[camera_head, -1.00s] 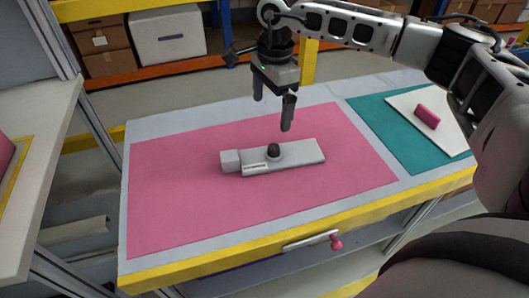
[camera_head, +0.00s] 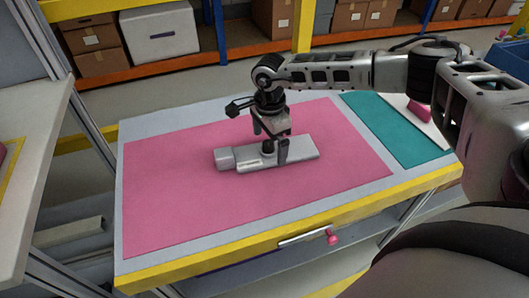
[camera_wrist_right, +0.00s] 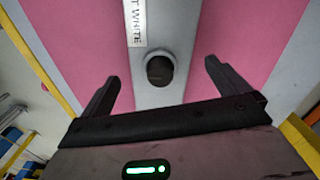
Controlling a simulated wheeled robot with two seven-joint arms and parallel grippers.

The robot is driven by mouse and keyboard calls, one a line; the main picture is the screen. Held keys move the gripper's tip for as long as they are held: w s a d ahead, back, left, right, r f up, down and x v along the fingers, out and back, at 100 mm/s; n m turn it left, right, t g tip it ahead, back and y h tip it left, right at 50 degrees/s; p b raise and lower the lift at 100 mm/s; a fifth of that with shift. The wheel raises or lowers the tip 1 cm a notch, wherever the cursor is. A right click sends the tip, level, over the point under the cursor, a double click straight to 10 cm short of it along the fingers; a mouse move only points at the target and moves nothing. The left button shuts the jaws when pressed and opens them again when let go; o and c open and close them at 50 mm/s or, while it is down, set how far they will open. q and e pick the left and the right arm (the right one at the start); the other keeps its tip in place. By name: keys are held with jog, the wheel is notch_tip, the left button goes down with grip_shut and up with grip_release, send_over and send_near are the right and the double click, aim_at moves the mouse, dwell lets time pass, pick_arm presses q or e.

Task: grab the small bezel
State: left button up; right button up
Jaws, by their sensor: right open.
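A light grey bar-shaped part (camera_head: 300,149) lies flat on the pink mat, with a block at its left end (camera_head: 224,159), a black round knob (camera_head: 268,148) and a printed white label. I cannot tell for sure whether this is the small bezel. My right gripper (camera_head: 272,150) is open above it, pointing down. In the right wrist view the open fingers (camera_wrist_right: 163,78) lie either side of the grey part, with the black knob (camera_wrist_right: 160,70) between them. No finger visibly touches the part. One finger is partly hidden in the head view. My left gripper is not in view.
The pink mat (camera_head: 175,200) is clear around the part. A teal mat (camera_head: 395,128) and a white plate with a pink block (camera_head: 419,110) lie to the right, partly behind my right arm. A drawer handle with a pink knob (camera_head: 332,238) is at the table's front.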

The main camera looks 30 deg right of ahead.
notch_tip(320, 180, down, 2)
jog(key=shift+f, duration=0.15)
jog(key=c, duration=1)
jog(key=shift+c, duration=0.5)
